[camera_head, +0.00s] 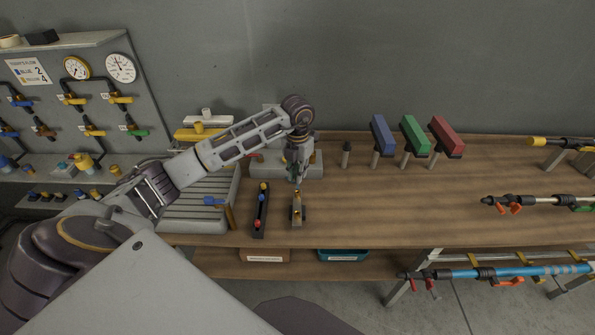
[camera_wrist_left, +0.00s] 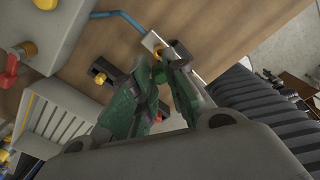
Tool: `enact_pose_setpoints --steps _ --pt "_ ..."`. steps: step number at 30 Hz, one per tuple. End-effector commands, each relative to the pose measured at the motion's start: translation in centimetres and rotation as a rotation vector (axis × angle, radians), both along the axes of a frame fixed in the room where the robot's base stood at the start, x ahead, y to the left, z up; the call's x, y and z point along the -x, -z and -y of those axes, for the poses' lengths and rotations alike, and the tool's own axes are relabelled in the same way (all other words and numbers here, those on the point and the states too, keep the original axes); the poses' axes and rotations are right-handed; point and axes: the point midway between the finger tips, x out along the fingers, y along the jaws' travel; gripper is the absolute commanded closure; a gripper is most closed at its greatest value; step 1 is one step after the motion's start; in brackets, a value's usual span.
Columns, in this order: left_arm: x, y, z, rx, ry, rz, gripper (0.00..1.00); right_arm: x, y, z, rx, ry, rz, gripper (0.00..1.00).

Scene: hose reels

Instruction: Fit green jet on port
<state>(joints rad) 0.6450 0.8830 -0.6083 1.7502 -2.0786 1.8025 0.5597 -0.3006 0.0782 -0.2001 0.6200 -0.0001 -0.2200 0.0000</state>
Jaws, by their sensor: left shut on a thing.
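My left gripper (camera_head: 297,178) points down over the bench, just behind a small brass port fixture (camera_head: 297,212) with dark side knobs. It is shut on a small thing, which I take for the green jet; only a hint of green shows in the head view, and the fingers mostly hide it. In the left wrist view the green-tinted fingers (camera_wrist_left: 160,85) close together, with the fixture (camera_wrist_left: 153,42) just beyond their tips. I cannot tell whether the jet touches the port. My right gripper is not in view.
Blue, green (camera_head: 414,133) and red blocks stand at the back.

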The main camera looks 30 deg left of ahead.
Motion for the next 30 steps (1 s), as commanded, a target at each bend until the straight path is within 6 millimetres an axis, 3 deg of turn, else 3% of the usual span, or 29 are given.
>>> enact_pose_setpoints --steps 15,30 --pt "0.0 3.2 0.0 0.000 -0.001 0.000 0.97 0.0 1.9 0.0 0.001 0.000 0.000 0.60" --pt "0.0 3.8 0.0 0.000 0.000 0.001 0.97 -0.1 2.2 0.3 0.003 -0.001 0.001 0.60"
